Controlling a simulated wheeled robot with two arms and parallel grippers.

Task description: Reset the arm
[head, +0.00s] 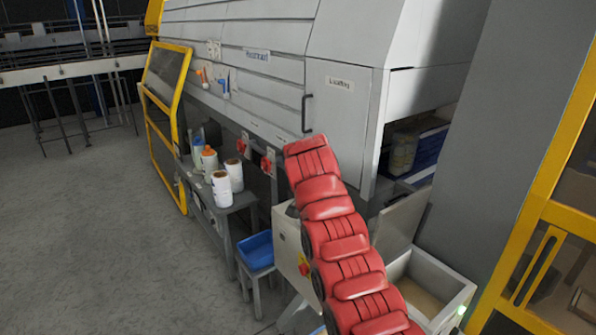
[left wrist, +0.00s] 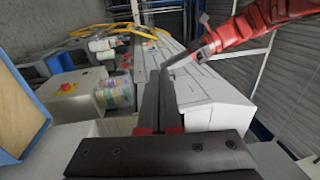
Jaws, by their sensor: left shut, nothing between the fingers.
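My left gripper (left wrist: 160,78) shows in the left wrist view. Its two long dark fingers lie together with nothing between them, pointing away over the grey machine. A red arm of mine rises from the lower right of the head view, in front of the machine, and no gripper fingers show on it there. In the left wrist view a red arm comes in from the upper right. It ends in a grey part with a thin dark tip, and I cannot tell whether that end is open or shut.
The grey case packer (head: 250,40) fills the back. A stand (head: 238,203) holds several white containers (head: 221,187), with a blue bin (head: 257,249) beside it. An open hopper (head: 432,275) stands right of the red arm. A yellow-framed guard (head: 541,190) is at right. Floor (head: 90,220) is clear at left.

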